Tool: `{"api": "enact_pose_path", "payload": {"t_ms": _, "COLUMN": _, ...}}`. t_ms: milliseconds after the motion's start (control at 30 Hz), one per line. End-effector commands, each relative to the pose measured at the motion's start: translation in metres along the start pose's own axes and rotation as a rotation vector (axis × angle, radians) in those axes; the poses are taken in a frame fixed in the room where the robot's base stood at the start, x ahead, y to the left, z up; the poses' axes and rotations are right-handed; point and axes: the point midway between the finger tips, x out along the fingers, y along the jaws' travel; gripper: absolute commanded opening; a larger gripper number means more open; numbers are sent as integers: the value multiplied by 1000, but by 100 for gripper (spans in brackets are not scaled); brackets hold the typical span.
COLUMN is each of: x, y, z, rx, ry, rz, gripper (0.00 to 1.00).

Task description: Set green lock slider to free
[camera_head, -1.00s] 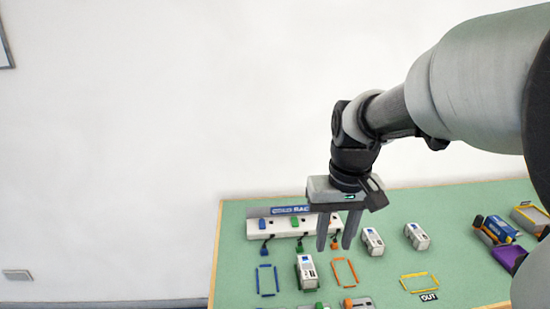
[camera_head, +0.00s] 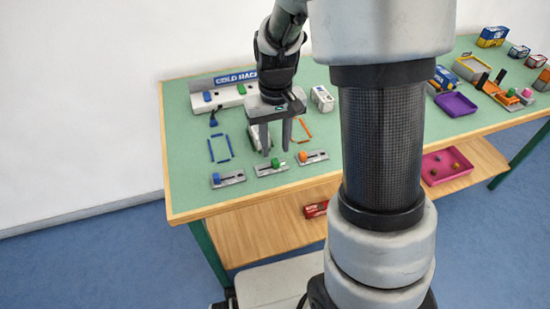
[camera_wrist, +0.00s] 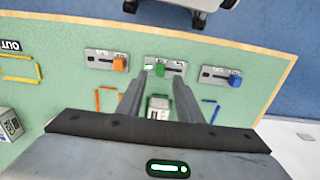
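The green lock slider is a green knob (camera_head: 275,162) on a grey slotted plate (camera_head: 262,170) near the table's front edge, between two similar sliders. In the wrist view its knob (camera_wrist: 160,69) shows just beyond and between my fingertips, near the middle of its plate (camera_wrist: 178,66); the plate's markings are too small to read. My gripper (camera_head: 276,152) points down with its fingers apart and empty. It is just behind the green slider as seen from the head; in the wrist view (camera_wrist: 159,80) I see no contact with the knob. Its exact height is unclear.
Sliders with an orange knob (camera_head: 302,156) and a blue knob (camera_head: 216,178) flank the green one. The rack (camera_head: 228,97) stands at the back. Free table lies around the blue outline (camera_head: 220,149).

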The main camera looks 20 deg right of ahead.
Motion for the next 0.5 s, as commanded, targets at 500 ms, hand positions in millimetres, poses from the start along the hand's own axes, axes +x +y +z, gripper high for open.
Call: {"api": "enact_pose_path", "payload": {"t_ms": 500, "x": 47, "y": 0, "z": 0, "rx": 0, "ry": 1, "rz": 0, "gripper": 33}}
